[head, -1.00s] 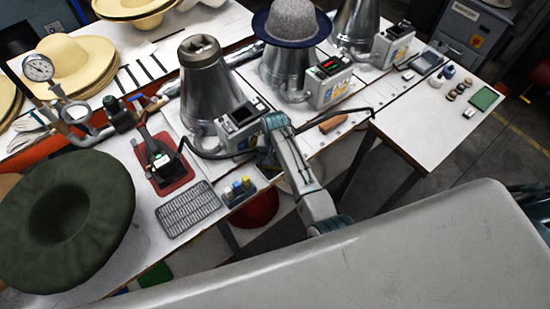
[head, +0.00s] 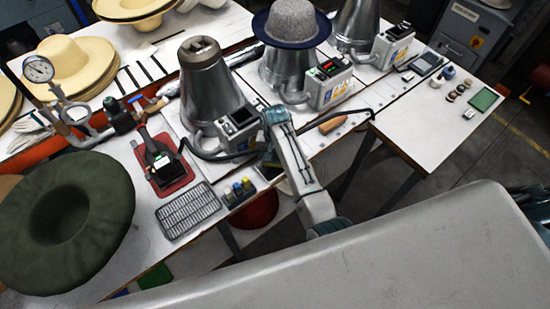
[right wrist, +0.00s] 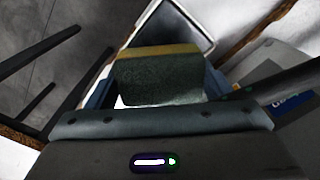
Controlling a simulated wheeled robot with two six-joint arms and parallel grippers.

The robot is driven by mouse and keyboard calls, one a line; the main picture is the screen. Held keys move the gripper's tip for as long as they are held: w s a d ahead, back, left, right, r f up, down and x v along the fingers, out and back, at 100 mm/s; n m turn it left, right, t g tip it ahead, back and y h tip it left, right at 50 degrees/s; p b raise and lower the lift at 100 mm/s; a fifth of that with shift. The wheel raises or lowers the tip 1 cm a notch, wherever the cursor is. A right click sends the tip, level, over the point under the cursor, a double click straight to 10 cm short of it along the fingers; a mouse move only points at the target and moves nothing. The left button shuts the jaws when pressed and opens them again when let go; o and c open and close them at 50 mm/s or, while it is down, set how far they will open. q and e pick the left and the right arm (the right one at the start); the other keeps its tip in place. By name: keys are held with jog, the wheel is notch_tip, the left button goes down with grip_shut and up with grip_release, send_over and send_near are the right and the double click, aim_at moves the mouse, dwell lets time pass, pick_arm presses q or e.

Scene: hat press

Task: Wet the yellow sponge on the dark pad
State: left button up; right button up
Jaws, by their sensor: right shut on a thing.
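My right gripper (right wrist: 160,95) is shut on the yellow sponge (right wrist: 158,51) in the right wrist view. The sponge shows a yellow strip along its top edge and a dark green face. Beyond it lies a dark pad (right wrist: 172,27) in a pale frame, partly hidden by the sponge. I cannot tell whether the sponge touches the pad. In the head view my right gripper (head: 268,160) is at the table's front edge, and the arm hides most of what is around it. My left gripper is not in view.
A small holder with coloured pieces (head: 239,191) and a grey grille (head: 188,210) lie left of the gripper. A metal cone (head: 207,85) with a control box (head: 240,127) stands behind.

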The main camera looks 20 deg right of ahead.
jog(key=shift+r, duration=1.9)
jog(key=shift+s+f, duration=0.1)
